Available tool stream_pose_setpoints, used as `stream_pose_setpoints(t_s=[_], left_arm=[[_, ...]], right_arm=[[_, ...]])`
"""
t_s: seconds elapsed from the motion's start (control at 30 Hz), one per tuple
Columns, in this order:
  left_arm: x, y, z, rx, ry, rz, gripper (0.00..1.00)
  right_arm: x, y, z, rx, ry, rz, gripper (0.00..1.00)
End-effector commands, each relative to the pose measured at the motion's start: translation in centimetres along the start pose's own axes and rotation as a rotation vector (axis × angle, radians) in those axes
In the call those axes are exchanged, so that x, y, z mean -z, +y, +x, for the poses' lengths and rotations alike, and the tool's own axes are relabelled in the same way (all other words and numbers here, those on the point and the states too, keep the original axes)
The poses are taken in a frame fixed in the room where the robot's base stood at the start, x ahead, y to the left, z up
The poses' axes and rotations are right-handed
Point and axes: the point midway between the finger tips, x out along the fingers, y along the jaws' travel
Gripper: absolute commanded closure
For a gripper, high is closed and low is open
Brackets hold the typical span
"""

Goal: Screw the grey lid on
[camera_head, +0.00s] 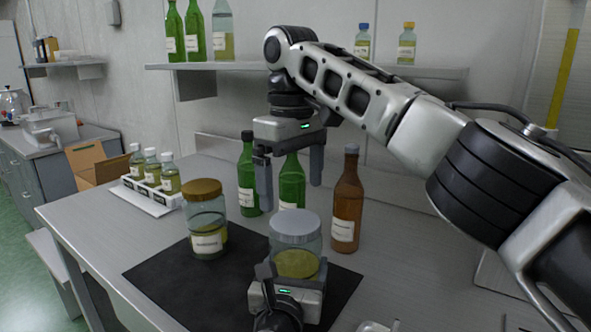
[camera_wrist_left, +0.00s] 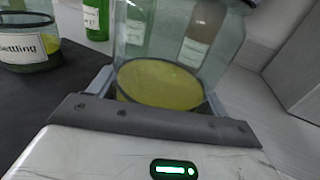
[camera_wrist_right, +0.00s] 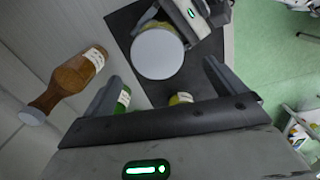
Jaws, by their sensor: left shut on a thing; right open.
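The grey lid (camera_head: 296,227) sits on top of a glass jar (camera_head: 296,262) holding yellow-green liquid, on the black mat. The lid also shows from above in the right wrist view (camera_wrist_right: 157,54). I cannot tell how tightly it sits. My left gripper (camera_head: 291,272) is shut on this jar low on its sides; the left wrist view shows the jar (camera_wrist_left: 175,60) between the fingers. My right gripper (camera_head: 290,190) is open and empty, fingers pointing down, above and behind the jar in front of the green bottles.
A second jar with a gold-brown lid (camera_head: 202,190) stands on the black mat (camera_head: 165,280) to the left. Green bottles (camera_head: 247,180) and a brown bottle (camera_head: 348,205) stand behind the jar. A white rack of small bottles (camera_head: 150,190) is at the left. The table's right part is mostly clear.

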Motion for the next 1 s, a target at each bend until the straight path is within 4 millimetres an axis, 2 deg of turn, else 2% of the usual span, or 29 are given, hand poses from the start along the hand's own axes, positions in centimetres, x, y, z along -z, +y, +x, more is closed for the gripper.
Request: stream_pose_setpoints(t_s=[0.1,0.2,0.33,0.77,0.87,1.0], left_arm=[[0.2,0.0,0.0,0.0,0.004,0.002,0.87],[0.2,0.0,0.0,0.0,0.004,0.002,0.87],[0.2,0.0,0.0,0.0,0.004,0.002,0.87],[0.2,0.0,0.0,0.0,0.004,0.002,0.87],[0.2,0.0,0.0,0.0,0.004,0.002,0.87],[0.2,0.0,0.0,0.0,0.003,0.002,0.87]], right_arm=[[-0.1,0.2,-0.9,-0.004,0.004,-0.215,0.05],[-0.1,0.3,-1.4,-0.005,0.008,-0.359,0.05],[-0.1,0.4,-1.9,-0.005,0.014,-0.473,0.05],[-0.1,0.5,-1.9,-0.004,0.016,-0.514,0.05],[-0.1,0.5,-1.3,-0.004,0.015,-0.513,0.05],[-0.2,0.5,0.5,-0.003,0.013,-0.515,0.05]])
